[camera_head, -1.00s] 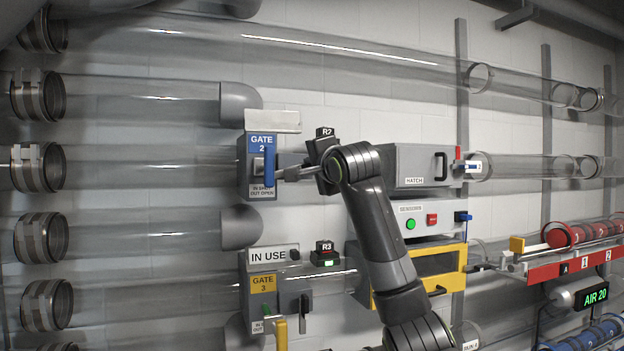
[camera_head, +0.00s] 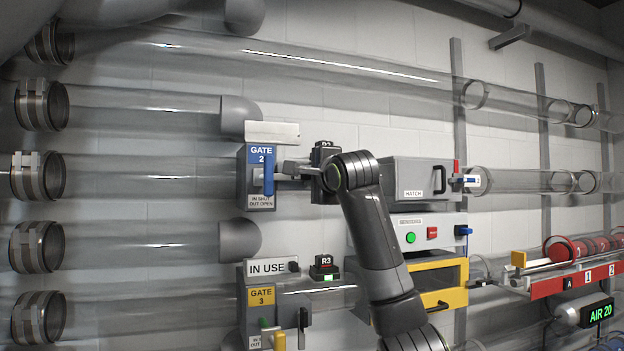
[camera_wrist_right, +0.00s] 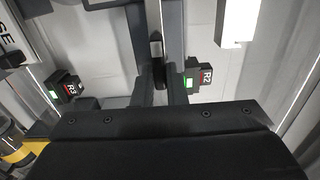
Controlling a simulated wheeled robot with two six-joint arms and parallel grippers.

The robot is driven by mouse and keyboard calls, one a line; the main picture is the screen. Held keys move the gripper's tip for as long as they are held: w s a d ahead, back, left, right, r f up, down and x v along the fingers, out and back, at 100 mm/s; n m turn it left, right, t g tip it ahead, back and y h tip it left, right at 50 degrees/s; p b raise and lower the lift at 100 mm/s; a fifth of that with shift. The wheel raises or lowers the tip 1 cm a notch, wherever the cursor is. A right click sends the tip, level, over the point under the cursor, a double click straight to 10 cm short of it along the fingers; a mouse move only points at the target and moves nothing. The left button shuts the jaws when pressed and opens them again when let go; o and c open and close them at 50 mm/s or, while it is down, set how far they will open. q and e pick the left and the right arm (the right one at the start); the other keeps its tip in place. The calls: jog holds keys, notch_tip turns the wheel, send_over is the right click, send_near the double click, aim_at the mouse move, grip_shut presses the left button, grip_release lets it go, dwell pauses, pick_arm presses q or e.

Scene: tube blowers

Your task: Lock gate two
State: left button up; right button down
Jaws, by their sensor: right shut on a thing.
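Gate two (camera_head: 258,160) is a blue-grey box on the wall tube, labelled "GATE 2" and "IN SHUT OUT OPEN". Its blue handle (camera_head: 268,176) hangs upright on the front face. A blank pale plate (camera_head: 272,132) sits on top. My right gripper (camera_head: 284,174) reaches the box's right side from the right. In the right wrist view its two fingers (camera_wrist_right: 158,70) are closed around a dark lever with a silver part (camera_wrist_right: 156,46). The lever's contact with the box is partly hidden in the head view. My left gripper is not seen.
The R2 unit (camera_head: 325,148) is close behind my right wrist and partly covered; its green light shows in the wrist view (camera_wrist_right: 189,83). Gate three (camera_head: 262,298), with an "IN USE" sign (camera_head: 268,267), and the R3 unit (camera_head: 323,266) are below. The hatch (camera_head: 413,194) is at right.

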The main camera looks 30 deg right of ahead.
jog(key=c, duration=1.5)
grip_release()
jog(key=shift+d, duration=0.1)
jog(key=shift+o, duration=0.2)
jog(key=shift+s, duration=0.1)
jog(key=b+v, duration=0.7)
jog(key=v, duration=1)
jog(key=shift+s+f, duration=0.1)
